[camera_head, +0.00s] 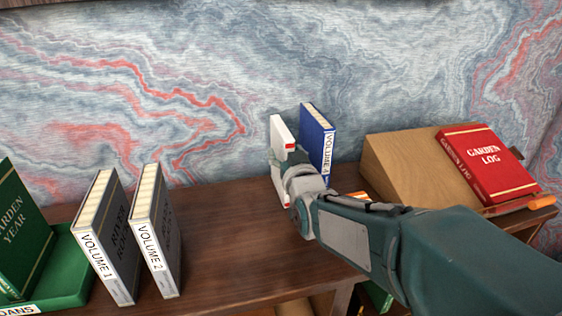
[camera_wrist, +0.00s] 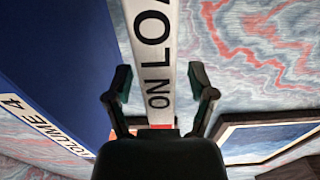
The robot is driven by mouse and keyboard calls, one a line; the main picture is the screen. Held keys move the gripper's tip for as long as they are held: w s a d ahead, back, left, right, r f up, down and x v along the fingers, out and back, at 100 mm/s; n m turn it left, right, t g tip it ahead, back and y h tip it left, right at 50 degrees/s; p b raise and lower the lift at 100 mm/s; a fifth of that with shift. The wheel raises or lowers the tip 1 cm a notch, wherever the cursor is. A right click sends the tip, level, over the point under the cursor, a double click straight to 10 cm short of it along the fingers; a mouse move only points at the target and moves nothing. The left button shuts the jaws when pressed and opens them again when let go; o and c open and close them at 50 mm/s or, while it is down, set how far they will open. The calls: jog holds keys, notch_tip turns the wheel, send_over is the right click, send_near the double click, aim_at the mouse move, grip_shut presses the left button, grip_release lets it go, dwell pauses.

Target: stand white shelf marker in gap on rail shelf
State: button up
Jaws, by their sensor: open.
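The white shelf marker (camera_head: 279,130), lettered "ON LOAN", stands roughly upright just left of the blue Volume 4 book (camera_head: 317,143). In the wrist view, the marker (camera_wrist: 155,60) rises between my two fingers, with gaps showing on both sides. My gripper (camera_wrist: 160,95) is open around it; in the head view, my gripper (camera_head: 285,172) hides much of its lower part. Whether its base rests on the shelf (camera_head: 230,235) is hard to see. The gap lies between Volume 2 (camera_head: 157,230) and Volume 4, with the marker at its right side.
Volume 1 (camera_head: 105,235) stands left of Volume 2. Green books (camera_head: 22,235) are at the far left. A wooden slope (camera_head: 400,165) with the red Garden Log (camera_head: 485,160) is at right. Bare shelf lies between Volume 2 and my gripper. The marbled wall (camera_head: 200,80) is close behind.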

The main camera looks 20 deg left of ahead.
jog(key=shift+x, duration=0.85)
jog(key=shift+s, duration=0.1)
grip_shut()
